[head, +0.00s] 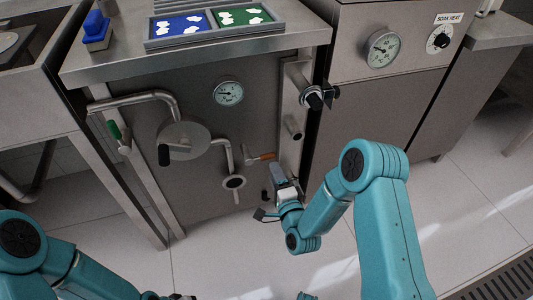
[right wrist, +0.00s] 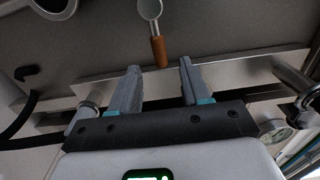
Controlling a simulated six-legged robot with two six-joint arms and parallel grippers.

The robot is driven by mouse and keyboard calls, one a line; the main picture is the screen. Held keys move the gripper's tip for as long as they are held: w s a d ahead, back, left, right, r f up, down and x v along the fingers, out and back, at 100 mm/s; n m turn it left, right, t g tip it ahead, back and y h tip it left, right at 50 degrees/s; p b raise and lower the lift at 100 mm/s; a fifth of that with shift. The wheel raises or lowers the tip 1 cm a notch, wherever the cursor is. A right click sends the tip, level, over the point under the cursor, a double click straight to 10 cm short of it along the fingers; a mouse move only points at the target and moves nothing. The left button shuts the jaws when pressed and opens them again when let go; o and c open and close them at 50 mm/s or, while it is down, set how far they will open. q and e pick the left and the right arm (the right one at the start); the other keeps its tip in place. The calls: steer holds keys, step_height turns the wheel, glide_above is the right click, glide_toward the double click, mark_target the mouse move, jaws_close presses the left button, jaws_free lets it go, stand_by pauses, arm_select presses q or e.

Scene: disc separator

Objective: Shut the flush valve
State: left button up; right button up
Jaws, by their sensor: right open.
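A small lever valve with an orange-brown handle (head: 263,157) sits on the front of the steel machine, beside a bent pipe. The same handle (right wrist: 159,51) shows in the right wrist view, with its round metal hub (right wrist: 150,9) beyond. My right gripper (head: 277,172) is just below the handle in the head view. In the right wrist view my right gripper (right wrist: 158,70) is open and empty, with the handle's near end between and just beyond the fingertips. I cannot see contact. My left arm is at the lower left; its gripper is barely visible at the bottom edge.
A green-handled valve (head: 117,133) is on the left pipe. A round hatch (head: 183,140) with a black handle, a gauge (head: 229,92) and an open drain pipe (head: 233,182) are on the machine front. A steel post (head: 293,125) stands just right of the lever. The floor in front is clear.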

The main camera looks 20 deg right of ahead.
mark_target(269, 159)
steer(key=w+b, duration=0.1)
steer(key=w, duration=0.7)
steer(key=shift+w+f+b, duration=0.15)
steer(key=shift+w+b, duration=0.15)
steer(key=shift+b, duration=0.1)
steer(key=shift+w+a, duration=0.1)
steer(key=shift+w, duration=0.5)
jaws_close()
